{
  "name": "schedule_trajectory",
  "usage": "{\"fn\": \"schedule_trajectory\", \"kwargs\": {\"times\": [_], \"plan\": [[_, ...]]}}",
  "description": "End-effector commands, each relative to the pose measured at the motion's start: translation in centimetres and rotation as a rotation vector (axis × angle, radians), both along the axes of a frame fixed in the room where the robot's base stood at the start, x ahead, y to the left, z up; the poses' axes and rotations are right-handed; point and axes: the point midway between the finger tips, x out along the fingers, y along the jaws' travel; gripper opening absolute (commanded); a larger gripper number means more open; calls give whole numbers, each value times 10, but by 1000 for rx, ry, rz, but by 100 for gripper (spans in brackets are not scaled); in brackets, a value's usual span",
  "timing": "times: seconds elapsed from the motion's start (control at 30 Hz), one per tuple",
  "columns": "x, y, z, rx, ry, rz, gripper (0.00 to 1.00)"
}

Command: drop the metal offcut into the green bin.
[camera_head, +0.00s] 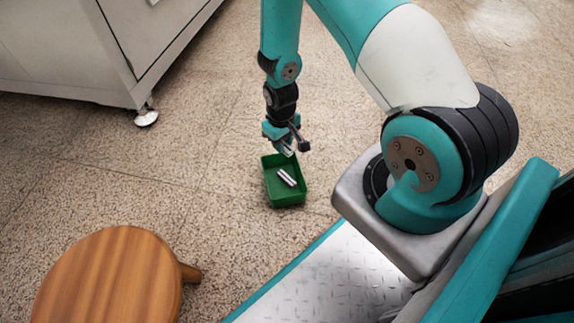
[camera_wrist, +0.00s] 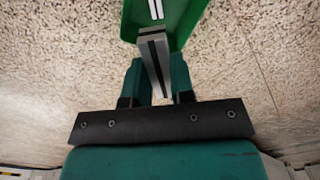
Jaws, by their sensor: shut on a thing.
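The metal offcut (camera_wrist: 148,52) is a grey bar with a dark lengthwise groove. My gripper (camera_head: 284,147) is shut on it, and in the wrist view the bar sticks out from between the two teal fingers. The small green bin (camera_head: 287,202) stands on the floor just below my gripper, open at the top. Its green wall also shows at the top of the wrist view (camera_wrist: 184,18). The held bar is above the bin's near part in the wrist view. In the head view the bar is small and hard to make out.
A light metal piece (camera_head: 286,177) with a dark stripe lies inside the bin. A round wooden stool (camera_head: 110,280) stands at lower left. A white cabinet (camera_head: 75,45) on feet stands at upper left. The speckled floor around the bin is clear.

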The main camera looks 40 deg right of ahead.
Motion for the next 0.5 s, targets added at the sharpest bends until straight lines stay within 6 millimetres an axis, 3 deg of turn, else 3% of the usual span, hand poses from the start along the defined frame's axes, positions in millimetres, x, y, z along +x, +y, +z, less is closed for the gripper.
{"fn": "schedule_trajectory", "kwargs": {"times": [0.03,0.1,0.5], "plan": [[-5,-3,-24,1,4,0,0],[-9,-6,-38,1,2,1,0],[-13,-9,-72,0,-1,4,0]]}}
